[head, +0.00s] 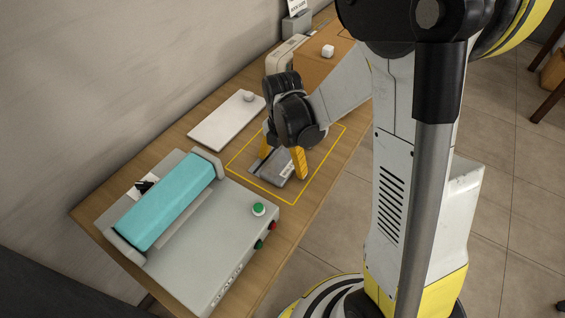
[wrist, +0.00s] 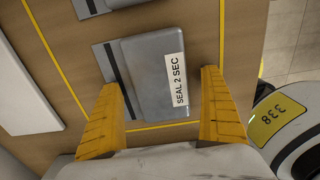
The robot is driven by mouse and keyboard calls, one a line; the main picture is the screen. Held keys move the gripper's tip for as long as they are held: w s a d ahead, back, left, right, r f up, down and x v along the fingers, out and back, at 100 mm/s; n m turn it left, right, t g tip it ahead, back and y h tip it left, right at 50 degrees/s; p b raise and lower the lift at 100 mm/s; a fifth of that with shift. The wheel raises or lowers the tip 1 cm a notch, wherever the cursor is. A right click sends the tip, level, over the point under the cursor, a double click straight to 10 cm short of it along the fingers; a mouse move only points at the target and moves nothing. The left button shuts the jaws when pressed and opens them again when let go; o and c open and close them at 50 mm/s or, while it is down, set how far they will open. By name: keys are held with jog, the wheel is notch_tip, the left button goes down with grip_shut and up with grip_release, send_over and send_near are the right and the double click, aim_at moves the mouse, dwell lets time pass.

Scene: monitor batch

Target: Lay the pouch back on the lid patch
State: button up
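A flat grey pouch (wrist: 150,70) with a dark band and a white "SEAL 2 SEC" label lies on the wooden table, inside a yellow outline. It also shows in the head view (head: 266,179), partly behind my gripper. My gripper (head: 282,163) points down over it with its yellow fingers apart. In the wrist view my gripper (wrist: 160,88) is open, its fingers on either side of the pouch, with a gap on the right. I cannot tell whether the left finger touches it. I cannot tell which surface is the lid patch.
A grey sealing machine (head: 222,222) with a teal roll-shaped cover (head: 170,200) and several buttons stands at the front left. A white slab (head: 222,124) with a small white block (head: 248,96) lies behind. A second grey item (wrist: 92,8) is cut off at the wrist view's top.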

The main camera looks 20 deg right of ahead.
aim_at(283, 164)
notch_tip(283, 164, up, 12)
jog(key=s+r+m+t, duration=0.3)
jog(key=s+m, duration=0.3)
jog(key=m, duration=0.6)
jog(key=s+r+m+t, duration=0.3)
jog(key=s+m+t, duration=0.1)
jog(key=m, duration=0.9)
jog(key=shift+s+a, duration=0.35)
jog(key=shift+s, duration=0.5)
jog(key=shift+r, duration=0.1)
